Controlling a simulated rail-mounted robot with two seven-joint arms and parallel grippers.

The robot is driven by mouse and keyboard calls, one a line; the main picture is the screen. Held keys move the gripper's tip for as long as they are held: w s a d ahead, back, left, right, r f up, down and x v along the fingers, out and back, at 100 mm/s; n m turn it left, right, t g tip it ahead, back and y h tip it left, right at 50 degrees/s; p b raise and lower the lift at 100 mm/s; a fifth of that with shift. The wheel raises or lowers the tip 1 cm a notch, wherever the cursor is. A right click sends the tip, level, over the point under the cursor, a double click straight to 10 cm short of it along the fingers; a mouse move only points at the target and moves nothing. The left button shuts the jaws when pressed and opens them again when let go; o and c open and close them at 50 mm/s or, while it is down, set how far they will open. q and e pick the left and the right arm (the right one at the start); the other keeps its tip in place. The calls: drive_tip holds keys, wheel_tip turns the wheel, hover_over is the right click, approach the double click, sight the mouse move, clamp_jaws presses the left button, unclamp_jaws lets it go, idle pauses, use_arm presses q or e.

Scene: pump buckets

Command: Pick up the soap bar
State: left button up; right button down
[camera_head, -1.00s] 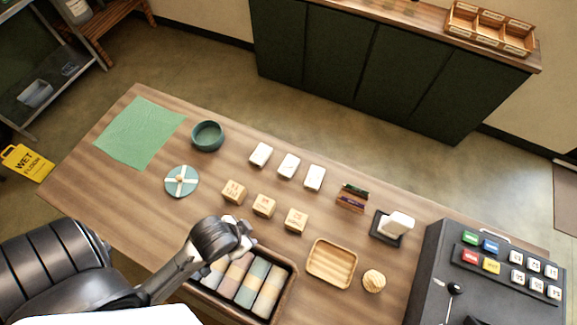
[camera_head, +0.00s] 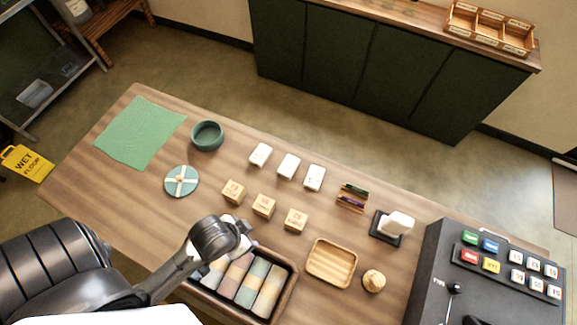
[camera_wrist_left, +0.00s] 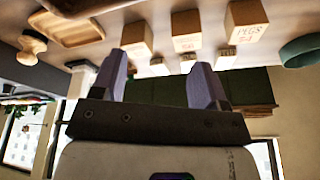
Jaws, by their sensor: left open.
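Several long bars in muted purple, tan, blue-grey and yellow, which look like soap bars (camera_head: 248,284), lie side by side in a dark wooden tray (camera_head: 285,298) at the table's near edge. My left gripper (camera_head: 241,243) is above the tray's upper left part, and my arm hides the left end of the tray. In the left wrist view the gripper's two pale purple fingers (camera_wrist_left: 160,78) are apart with nothing held between them. The soap bars are not seen in that view. My right gripper is not in view.
Wooden cubes (camera_head: 264,206) stand in a row beyond the tray, with white blocks (camera_head: 289,166) behind them. An empty slatted wooden dish (camera_head: 331,262) and a stamp-like wooden knob (camera_head: 374,281) lie right. A dark button console (camera_head: 480,285) stands farther right.

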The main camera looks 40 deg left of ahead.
use_arm(q)
drive_tip(key=o, duration=0.4)
drive_tip(key=shift+d, duration=0.15)
